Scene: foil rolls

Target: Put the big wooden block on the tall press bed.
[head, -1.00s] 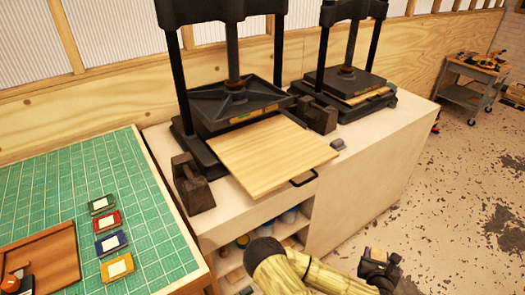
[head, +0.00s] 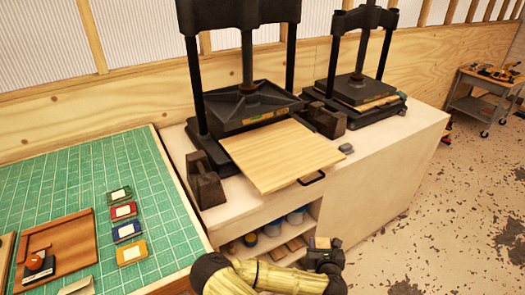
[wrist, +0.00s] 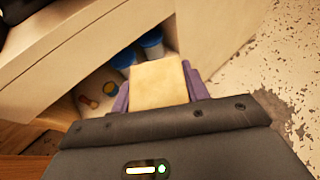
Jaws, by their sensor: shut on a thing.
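My gripper (head: 325,250) is low in front of the cabinet's open shelves, below the presses in the head view. In the wrist view its purple fingers (wrist: 158,92) are shut on a pale wooden block (wrist: 158,82). The block's far end faces the shelf opening; its near part is hidden by the gripper body. The taller press (head: 245,100) stands at the left of the cabinet top. Its pale wooden bed (head: 280,155) sticks out toward me past the cabinet edge, with a dark handle (head: 312,179) at its front. The bed's visible surface is bare, and the platen is raised above its rear.
A second, smaller press (head: 360,95) stands to the right. Dark iron weights (head: 205,180) flank the taller press. Blue-lidded jars (wrist: 152,42) sit on the shelves. A green cutting mat (head: 60,190) with several coloured cards lies on the left table.

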